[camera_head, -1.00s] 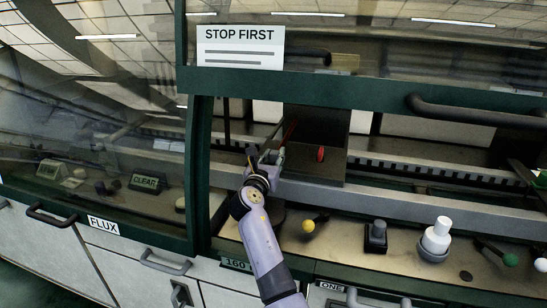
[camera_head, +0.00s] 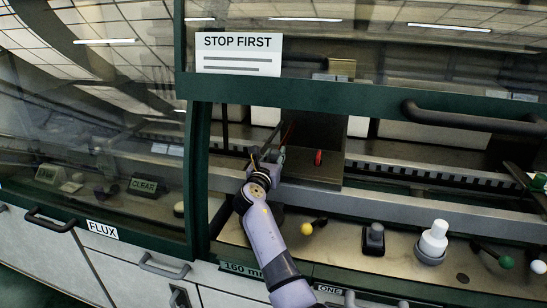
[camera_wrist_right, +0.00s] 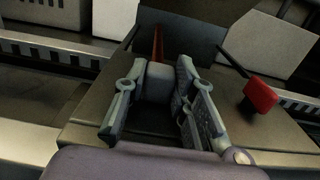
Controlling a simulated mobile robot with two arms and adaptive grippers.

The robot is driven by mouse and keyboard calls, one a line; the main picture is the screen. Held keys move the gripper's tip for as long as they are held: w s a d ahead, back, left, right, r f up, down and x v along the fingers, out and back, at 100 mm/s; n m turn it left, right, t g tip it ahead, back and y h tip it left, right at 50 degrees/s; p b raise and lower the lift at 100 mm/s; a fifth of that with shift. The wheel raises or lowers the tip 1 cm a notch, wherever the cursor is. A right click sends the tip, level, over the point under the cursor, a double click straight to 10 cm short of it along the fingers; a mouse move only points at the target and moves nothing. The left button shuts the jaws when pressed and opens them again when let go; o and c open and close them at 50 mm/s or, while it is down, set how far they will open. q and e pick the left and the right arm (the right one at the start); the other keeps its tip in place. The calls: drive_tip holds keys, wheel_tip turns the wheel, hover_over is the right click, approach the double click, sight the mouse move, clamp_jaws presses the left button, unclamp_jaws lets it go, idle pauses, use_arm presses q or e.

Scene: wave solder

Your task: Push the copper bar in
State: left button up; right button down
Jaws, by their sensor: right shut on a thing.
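The copper bar (camera_wrist_right: 158,45) is a thin red-brown strip. In the wrist view it runs from a grey block (camera_wrist_right: 157,82) towards the dark housing (camera_wrist_right: 185,35). My right gripper (camera_head: 267,158) is at that housing's front left. In the wrist view the right gripper's fingers (camera_wrist_right: 158,90) stand on both sides of the grey block, at the bar's near end. The bar's far end is hidden. My left gripper is not in view.
A red knob (camera_head: 318,158) sits close to the right of my gripper. The green window frame (camera_head: 350,98) crosses above the arm. A yellow-balled lever (camera_head: 306,229), a black switch (camera_head: 374,238) and a white bottle (camera_head: 434,238) stand on the front ledge.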

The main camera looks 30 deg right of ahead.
drive_tip(key=c, duration=1.7)
unclamp_jaws()
drive_tip(key=shift+d+r, duration=0.1)
drive_tip(key=shift+r, duration=0.1)
drive_tip(key=o, duration=0.4)
drive_tip(key=shift+w+d+f, duration=0.1)
drive_tip(key=shift+w+f, duration=0.05)
drive_tip(key=shift+f, duration=0.05)
drive_tip(key=v, duration=1.2)
drive_tip(key=shift+r, duration=0.1)
